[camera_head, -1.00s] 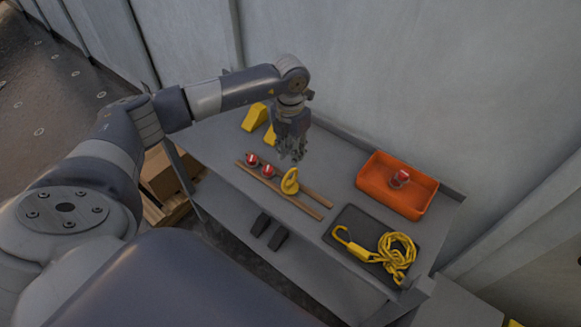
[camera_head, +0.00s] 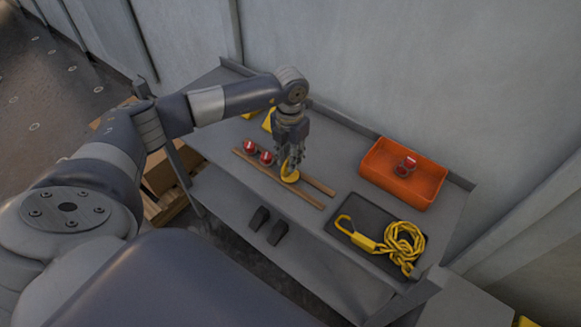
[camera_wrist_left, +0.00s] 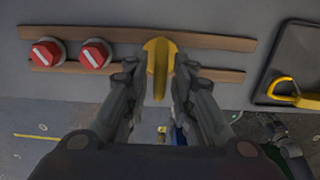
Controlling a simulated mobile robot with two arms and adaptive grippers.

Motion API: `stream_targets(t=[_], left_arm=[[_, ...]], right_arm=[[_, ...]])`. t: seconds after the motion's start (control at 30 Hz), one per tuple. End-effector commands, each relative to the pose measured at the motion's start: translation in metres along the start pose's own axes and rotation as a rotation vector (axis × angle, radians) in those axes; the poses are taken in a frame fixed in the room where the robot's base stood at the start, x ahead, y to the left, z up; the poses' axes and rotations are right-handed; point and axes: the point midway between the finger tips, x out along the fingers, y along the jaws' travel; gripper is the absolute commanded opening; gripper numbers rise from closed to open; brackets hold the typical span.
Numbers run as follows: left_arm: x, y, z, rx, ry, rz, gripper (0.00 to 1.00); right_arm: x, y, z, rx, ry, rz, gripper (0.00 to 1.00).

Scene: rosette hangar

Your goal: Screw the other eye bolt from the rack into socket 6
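The yellow eye bolt (camera_head: 291,175) stands on the wooden rack (camera_head: 307,196), right of two red-capped plugs. My left gripper (camera_head: 292,162) is directly above it, pointing down. In the left wrist view the eye bolt (camera_wrist_left: 159,66) lies between the two fingers of the left gripper (camera_wrist_left: 157,85); gaps show on both sides, so the fingers are open around it. Socket 6 is not seen in these views.
The red-capped plugs (camera_head: 257,154) sit on the rack's left part. An orange bin (camera_head: 377,172) with a red-capped piece stands at the back right. A yellow chain with a hook (camera_head: 399,244) lies on a dark mat (camera_head: 352,208). The wall rises behind the bench.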

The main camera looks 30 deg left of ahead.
Motion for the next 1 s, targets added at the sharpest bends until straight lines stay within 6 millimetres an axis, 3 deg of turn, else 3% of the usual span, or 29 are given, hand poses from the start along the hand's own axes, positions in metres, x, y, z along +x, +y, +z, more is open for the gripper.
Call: stream_targets(t=[0.7, 0.73, 0.83, 1.0], left_arm=[[-0.0006, 0.0003, -0.0003, 0.000, 0.000, 0.000, 0.23], [-0.0006, 0.0003, -0.0003, 0.000, 0.000, 0.000, 0.21], [-0.0006, 0.0002, -0.0003, 0.000, 0.000, 0.000, 0.00], [-0.0011, 0.0002, 0.0001, 0.000, -0.001, 0.000, 0.00]], right_arm=[[0.0024, 0.0013, 0.0008, -0.001, -0.001, 0.002, 0.22], [0.0024, 0.0015, 0.0008, -0.001, -0.001, 0.002, 0.22], [0.0024, 0.0020, 0.0009, -0.001, -0.001, 0.002, 0.22], [0.0023, 0.0024, 0.0010, -0.001, -0.001, 0.003, 0.22]])
